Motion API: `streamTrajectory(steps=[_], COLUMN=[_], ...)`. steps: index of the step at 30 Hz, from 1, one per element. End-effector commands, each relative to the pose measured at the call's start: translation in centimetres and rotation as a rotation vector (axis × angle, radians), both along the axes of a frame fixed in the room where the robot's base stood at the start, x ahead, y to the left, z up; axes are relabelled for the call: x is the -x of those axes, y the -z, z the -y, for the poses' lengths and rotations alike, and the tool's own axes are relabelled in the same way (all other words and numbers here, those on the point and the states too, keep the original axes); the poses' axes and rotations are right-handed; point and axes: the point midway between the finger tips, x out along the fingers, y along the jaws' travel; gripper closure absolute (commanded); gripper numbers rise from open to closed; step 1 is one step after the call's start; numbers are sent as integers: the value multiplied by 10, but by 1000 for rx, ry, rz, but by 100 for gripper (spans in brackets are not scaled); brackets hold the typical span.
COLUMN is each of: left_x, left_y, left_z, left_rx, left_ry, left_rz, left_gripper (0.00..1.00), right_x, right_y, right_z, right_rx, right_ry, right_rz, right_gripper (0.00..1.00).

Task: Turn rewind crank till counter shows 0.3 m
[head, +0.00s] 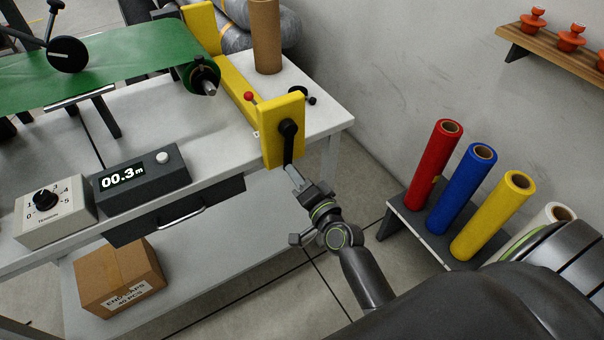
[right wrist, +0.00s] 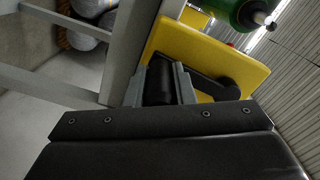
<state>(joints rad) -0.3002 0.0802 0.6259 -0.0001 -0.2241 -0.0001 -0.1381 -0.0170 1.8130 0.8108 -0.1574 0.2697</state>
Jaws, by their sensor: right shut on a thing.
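The rewind crank (head: 289,140) is a black hub and arm on the yellow bracket (head: 268,138) at the table's right front. Its arm points down from the hub in the head view. My right gripper (head: 293,176) is shut on the crank's handle below the hub. In the right wrist view the dark handle (right wrist: 159,82) sits between the two grey fingers, with the yellow bracket behind. The counter (head: 122,177) is a dark box with a white button, and its display reads 00.3 m. My left gripper is not in view.
A tension dial box (head: 56,211) stands left of the counter. A green web (head: 100,75) runs to a roller at the back. A cardboard box (head: 117,277) is on the lower shelf. Coloured rolls stand on a rack (head: 415,222) at the right.

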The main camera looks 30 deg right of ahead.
Motion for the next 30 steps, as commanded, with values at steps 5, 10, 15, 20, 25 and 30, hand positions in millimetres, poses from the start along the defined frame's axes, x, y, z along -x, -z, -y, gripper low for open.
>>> streamTrajectory(steps=[5,10,15,20,25,30], left_x=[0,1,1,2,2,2], left_y=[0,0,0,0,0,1], left_z=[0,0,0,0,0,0], left_rx=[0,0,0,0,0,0], left_ry=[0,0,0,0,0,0], left_rz=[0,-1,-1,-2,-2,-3], left_gripper=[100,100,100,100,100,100], right_x=[1,1,1,1,0,2], right_y=[3,3,3,2,1,1], right_z=[-3,-3,-3,-3,-3,-2], right_rx=[-21,-23,-21,-20,-20,-20], right_ry=[-4,-5,-4,-3,-2,-2], right_rz=[-11,-11,-11,-9,-6,-5], right_gripper=[100,100,100,59,56,56])
